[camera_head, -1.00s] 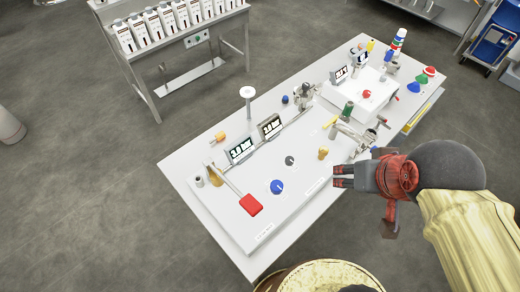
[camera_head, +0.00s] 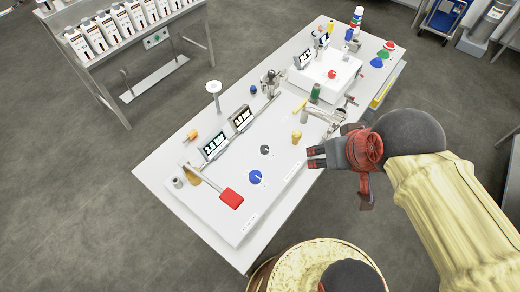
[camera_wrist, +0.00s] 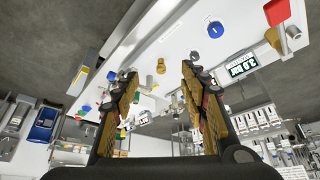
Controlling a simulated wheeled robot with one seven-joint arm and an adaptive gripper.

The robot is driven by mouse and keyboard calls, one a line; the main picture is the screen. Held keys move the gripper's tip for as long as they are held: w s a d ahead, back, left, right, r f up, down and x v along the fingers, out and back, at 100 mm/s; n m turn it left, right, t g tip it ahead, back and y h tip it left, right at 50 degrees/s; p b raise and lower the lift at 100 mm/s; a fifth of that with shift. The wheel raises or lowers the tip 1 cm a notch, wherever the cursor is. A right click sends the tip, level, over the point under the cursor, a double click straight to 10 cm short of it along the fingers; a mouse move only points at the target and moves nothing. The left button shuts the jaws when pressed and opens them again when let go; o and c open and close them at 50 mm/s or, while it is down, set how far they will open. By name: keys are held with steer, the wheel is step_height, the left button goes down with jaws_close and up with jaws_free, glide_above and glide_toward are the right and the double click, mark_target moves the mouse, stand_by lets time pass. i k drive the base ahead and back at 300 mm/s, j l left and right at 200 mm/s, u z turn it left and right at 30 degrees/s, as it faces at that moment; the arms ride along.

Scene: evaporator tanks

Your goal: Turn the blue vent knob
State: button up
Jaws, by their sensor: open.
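The blue knob (camera_head: 256,177), round with a white pointer mark, sits on the white panel (camera_head: 228,213) near its front edge, between a red-handled lever (camera_head: 230,198) and a smaller black knob (camera_head: 265,149). It also shows at the upper right of the wrist view (camera_wrist: 215,29). My gripper (camera_head: 315,157) is open and empty, to the right of the blue knob and apart from it, by the panel's right side. In the wrist view my gripper's two fingers (camera_wrist: 157,72) stand wide apart, and the knob lies outside them.
A brass-coloured knob (camera_head: 296,137) stands on the panel near my fingers. Metal pipework (camera_head: 325,115) and a green-topped part (camera_head: 315,93) lie behind it.

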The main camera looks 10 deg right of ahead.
mark_target(255, 177)
steer(key=l+u, duration=0.1)
steer(key=u, duration=0.4)
steer(key=k+u, duration=0.15)
steer(key=u, duration=0.35)
steer(key=k+u, duration=0.1)
steer(key=u, duration=0.35)
steer(key=k+u, duration=0.1)
steer(key=u, duration=0.4)
